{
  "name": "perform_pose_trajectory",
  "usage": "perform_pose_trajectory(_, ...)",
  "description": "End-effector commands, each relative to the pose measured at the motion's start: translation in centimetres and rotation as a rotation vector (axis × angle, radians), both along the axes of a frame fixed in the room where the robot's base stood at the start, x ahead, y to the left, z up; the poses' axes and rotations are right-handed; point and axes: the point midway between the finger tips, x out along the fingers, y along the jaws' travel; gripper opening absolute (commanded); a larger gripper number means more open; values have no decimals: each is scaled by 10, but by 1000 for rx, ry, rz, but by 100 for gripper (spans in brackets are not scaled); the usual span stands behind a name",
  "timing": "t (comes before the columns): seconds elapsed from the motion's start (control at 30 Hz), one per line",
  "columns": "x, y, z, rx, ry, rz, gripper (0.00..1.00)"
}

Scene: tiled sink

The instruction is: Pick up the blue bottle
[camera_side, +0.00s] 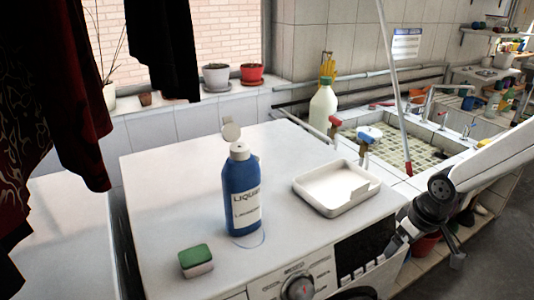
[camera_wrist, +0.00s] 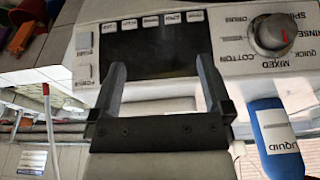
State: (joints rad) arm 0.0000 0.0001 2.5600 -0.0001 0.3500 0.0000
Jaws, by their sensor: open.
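The blue bottle (camera_side: 240,185) stands upright on top of a white washing machine (camera_side: 160,170).
A green and white sponge (camera_side: 196,260) lies left of the bottle, near the front edge. A white tray (camera_side: 308,190) sits right of the bottle, between it and my arm's side. A tiled sink and a pale green bottle (camera_side: 322,108) are behind. Dark clothes hang at left.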

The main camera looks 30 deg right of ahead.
Motion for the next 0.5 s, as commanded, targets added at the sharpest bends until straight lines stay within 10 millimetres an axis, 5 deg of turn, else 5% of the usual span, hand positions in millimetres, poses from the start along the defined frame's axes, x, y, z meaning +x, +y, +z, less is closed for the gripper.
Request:
perform_pose_trajectory(0.27, 11, 0, 4, -13, -35, 11, 100)
perform_pose_trajectory(0.5, 64, 4, 25, -53, -215, 69, 100)
